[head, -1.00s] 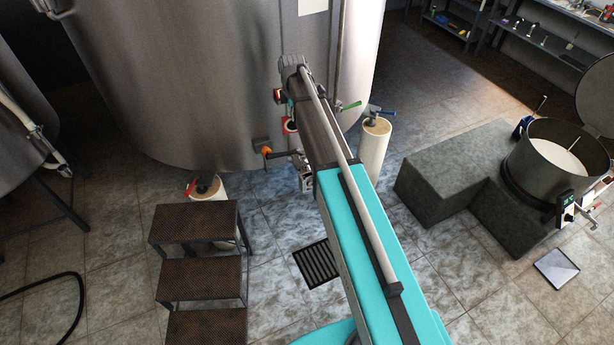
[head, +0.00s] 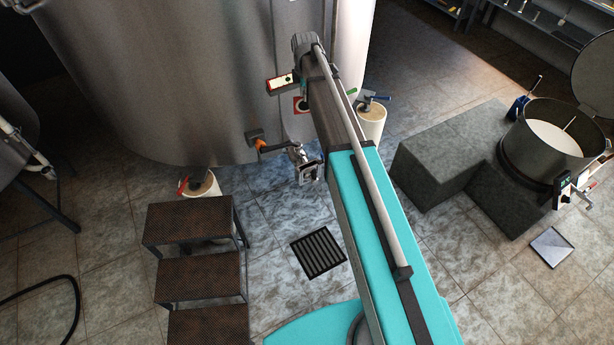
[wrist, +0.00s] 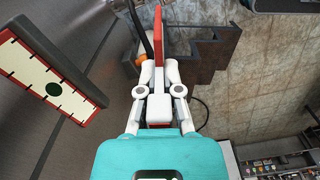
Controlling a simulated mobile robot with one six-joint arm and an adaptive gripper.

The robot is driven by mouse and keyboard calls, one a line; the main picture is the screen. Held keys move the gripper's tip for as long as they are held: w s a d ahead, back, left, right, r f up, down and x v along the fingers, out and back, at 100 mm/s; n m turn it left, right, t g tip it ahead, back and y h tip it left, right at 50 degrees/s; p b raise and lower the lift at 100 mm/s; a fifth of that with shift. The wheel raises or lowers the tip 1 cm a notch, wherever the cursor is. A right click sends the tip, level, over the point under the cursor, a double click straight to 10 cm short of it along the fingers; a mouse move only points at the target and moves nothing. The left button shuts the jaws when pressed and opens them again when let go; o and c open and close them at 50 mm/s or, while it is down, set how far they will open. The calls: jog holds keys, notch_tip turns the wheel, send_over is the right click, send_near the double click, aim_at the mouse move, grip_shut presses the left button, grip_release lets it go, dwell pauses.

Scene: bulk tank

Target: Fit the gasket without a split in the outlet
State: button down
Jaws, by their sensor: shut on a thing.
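My gripper (wrist: 159,78) is shut on a flat red piece (wrist: 158,32), seen edge-on in the wrist view. It looks like the gasket, but its full outline and any split cannot be seen. In the head view the gripper is hidden behind my arm. The outlet (head: 305,165) is a metal fitting low on the large steel tank (head: 195,85), left of my arm. An orange part (head: 263,147) sits just left of the outlet. The outlet's inside is not visible.
A red-edged panel with black marks (head: 281,83) is on the tank; it is close at left in the wrist view (wrist: 45,70). Brown steps (head: 190,222) stand left, a grey block (head: 440,165) right. A floor grate (head: 318,251) lies below the outlet.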

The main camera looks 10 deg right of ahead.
jog(key=s+d+f+b, duration=0.4)
jog(key=s+f+b, duration=0.9)
jog(key=f+b, duration=0.3)
jog(key=shift+s+f+m, duration=0.15)
jog(key=shift+s+m, duration=0.25)
jog(key=w+a+f+b, duration=0.2)
jog(key=w+f+b, duration=0.7)
jog(key=w, duration=0.4)
jog(key=shift+a, duration=0.4)
jog(key=shift+w+a+f+b, duration=0.1)
jog(key=shift+w+f+b, duration=0.1)
jog(key=shift+f+b, duration=0.85)
jog(key=shift+w+f+b, duration=0.15)
jog(key=shift+f+b, duration=0.8)
jog(key=shift+b, duration=0.15)
